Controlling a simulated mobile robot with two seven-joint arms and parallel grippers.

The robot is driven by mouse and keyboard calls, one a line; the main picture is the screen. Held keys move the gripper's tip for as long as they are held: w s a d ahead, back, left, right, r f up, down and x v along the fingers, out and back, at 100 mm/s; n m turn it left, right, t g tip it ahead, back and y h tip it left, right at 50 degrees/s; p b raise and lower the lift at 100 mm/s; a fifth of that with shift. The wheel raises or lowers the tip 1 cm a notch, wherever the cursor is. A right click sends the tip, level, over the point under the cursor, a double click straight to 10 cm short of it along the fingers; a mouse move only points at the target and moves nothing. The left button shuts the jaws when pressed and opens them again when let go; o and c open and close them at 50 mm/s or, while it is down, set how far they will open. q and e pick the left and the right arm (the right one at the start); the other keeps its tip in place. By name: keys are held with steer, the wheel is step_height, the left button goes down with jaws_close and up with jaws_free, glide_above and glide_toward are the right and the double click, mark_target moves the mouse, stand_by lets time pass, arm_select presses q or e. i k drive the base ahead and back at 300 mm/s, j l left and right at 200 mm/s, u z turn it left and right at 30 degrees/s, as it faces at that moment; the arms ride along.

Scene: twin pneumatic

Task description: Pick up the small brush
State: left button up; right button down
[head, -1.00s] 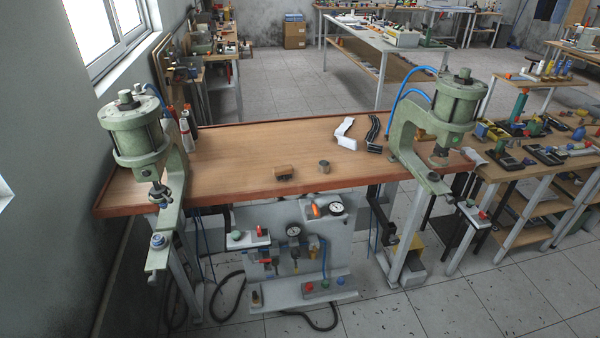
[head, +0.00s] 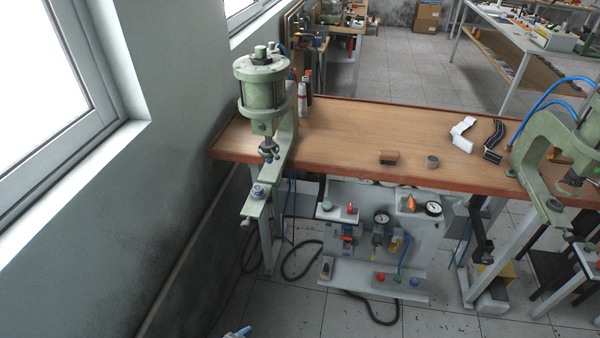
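A small brown wooden block with a darker side (head: 389,157), possibly the small brush, lies near the front edge of the wooden workbench (head: 345,130). Its bristles are too small to make out. A short grey cylinder (head: 432,161) stands just right of it.
Green pneumatic presses stand at the bench's left end (head: 262,95) and right end (head: 547,150). Bottles (head: 303,100) stand beside the left press. White (head: 462,134) and black (head: 494,140) curved pieces lie right. A blue-and-pale tip (head: 238,332), unclear what, shows at the bottom edge.

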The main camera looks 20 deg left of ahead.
mark_target(388, 156)
steer(key=i+l, duration=0.15)
steer(key=l, duration=0.15)
steer(key=i+l+u, duration=0.1)
steer(key=l, duration=0.25)
steer(key=i+l, duration=0.2)
steer(key=l, duration=0.15)
steer(key=i+l+u, duration=0.1)
steer(key=l, duration=0.2)
steer(key=i+l, duration=0.2)
steer(key=l, duration=0.15)
steer(key=i+l+u, duration=0.1)
steer(key=l, duration=0.25)
